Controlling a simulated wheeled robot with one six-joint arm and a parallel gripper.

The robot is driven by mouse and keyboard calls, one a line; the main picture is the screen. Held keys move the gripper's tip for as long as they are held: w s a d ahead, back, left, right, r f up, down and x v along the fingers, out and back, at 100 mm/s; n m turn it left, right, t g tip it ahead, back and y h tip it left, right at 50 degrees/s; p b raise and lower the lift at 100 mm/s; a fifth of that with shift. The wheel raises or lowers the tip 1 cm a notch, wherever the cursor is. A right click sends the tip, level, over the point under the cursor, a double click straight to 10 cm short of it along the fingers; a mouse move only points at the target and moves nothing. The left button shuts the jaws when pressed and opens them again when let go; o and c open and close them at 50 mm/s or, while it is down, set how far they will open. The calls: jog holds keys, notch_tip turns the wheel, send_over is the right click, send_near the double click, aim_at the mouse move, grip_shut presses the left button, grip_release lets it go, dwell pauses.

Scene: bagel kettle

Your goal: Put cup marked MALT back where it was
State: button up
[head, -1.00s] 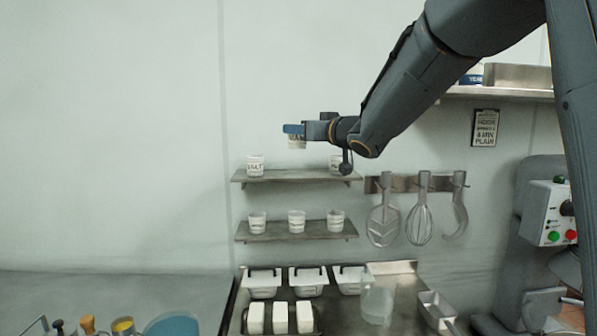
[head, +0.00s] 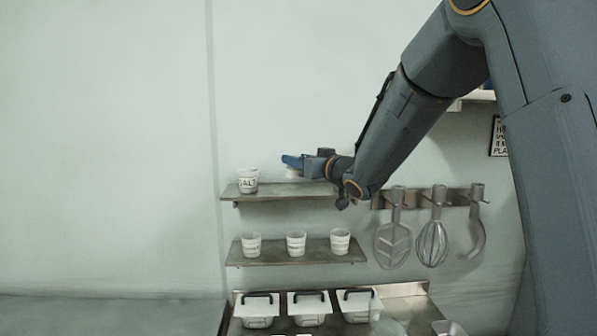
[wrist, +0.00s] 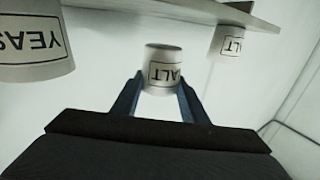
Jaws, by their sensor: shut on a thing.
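My gripper (head: 294,162) is shut on a white cup (head: 292,173) over the middle of the upper shelf (head: 285,193). In the wrist view, which is upside down, this held cup (wrist: 162,60) sits between the blue fingers; its label is partly visible and ends in "ALT", first letter unclear. The cup looks upright, close above the shelf; I cannot tell whether it touches. Another cup with a label ending in "ALT" (head: 248,181) stands at the shelf's left end. A cup labelled YEAST (wrist: 30,50) shows in the wrist view; my arm hides it in the head view.
A lower shelf (head: 290,258) holds three white cups (head: 296,243). Utensils (head: 432,240) hang on a rail at the right. White lidded tubs (head: 310,305) stand below. The upper shelf's middle is free between its two standing cups.

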jog(key=shift+f+p, duration=0.65)
jog(key=shift+f, duration=1.2)
jog(key=shift+f, duration=0.2)
jog(key=o, duration=1.1)
jog(key=shift+c, duration=0.2)
jog(key=shift+r, duration=0.2)
jog(key=b+v, duration=0.5)
jog(key=v, duration=0.7)
jog(key=shift+f, duration=0.1)
